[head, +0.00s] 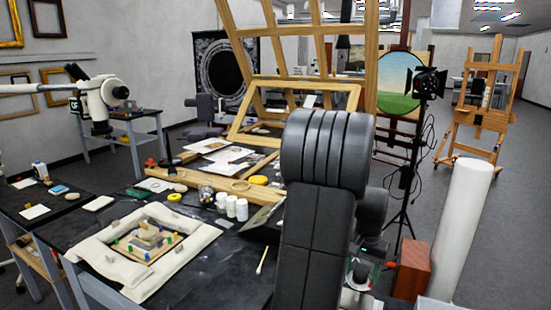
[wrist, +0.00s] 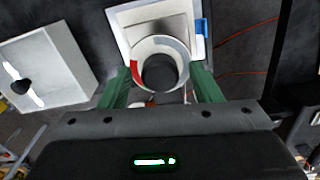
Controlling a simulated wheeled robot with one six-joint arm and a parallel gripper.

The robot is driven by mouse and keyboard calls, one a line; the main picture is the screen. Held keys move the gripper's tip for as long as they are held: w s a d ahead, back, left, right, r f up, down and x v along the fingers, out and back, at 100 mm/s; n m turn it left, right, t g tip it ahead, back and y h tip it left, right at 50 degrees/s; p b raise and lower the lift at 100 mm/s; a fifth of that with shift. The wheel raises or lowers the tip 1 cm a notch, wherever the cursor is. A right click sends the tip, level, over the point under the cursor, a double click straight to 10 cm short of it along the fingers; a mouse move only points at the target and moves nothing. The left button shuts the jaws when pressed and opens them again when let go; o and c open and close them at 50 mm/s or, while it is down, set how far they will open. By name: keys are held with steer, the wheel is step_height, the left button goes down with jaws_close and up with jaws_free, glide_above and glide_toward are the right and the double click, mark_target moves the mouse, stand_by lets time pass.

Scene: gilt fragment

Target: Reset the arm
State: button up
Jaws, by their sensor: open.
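My gripper (wrist: 160,71) shows in the wrist view with its two green fingers spread apart, so it is open. A round white and grey part with a dark centre and a red patch shows between and beyond the fingers, on a pale square base; I cannot tell how far below it is. The fingers do not visibly close on anything. In the head view my dark arm stands bent at the right of the black worktable (head: 215,262), and its lower end hides most of the gripper.
The worktable holds a padded frame (head: 95,252) around a small fragment, white jars (head: 231,206), a cotton swab (head: 261,261) and papers. A white column (head: 468,225), a reddish-brown block (head: 412,270) and a lamp stand (head: 407,190) stand to the right. Open floor lies beyond.

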steer(key=n, duration=0.5)
steer(key=shift+n, duration=0.3)
steer(key=n, duration=0.5)
steer(key=shift+n, duration=0.4)
steer(key=shift+r, duration=2.75)
